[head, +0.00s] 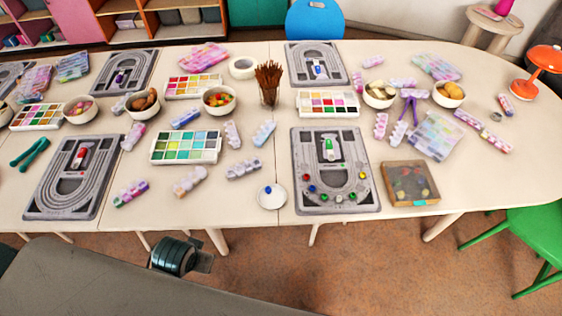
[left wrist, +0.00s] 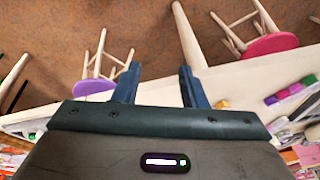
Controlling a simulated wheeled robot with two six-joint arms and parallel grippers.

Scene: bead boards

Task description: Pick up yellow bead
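A grey bead board (head: 300,150) lies at the front middle of the table in the head view. Several small coloured beads, among them a blue one (head: 311,188), sit along its curved lower grooves. My left gripper (head: 203,262) is off the table's front edge, low and left of the board. In the left wrist view its two fingers (left wrist: 157,85) are apart with nothing between them. My right gripper is not in view.
A shallow brown tray (head: 412,203) stands right of the board. Paint palettes (head: 186,161), bowls (head: 219,109) and a cup of brown sticks (head: 268,98) stand behind. Another board (head: 72,210) lies at the front left. A green chair (head: 538,228) is at the right.

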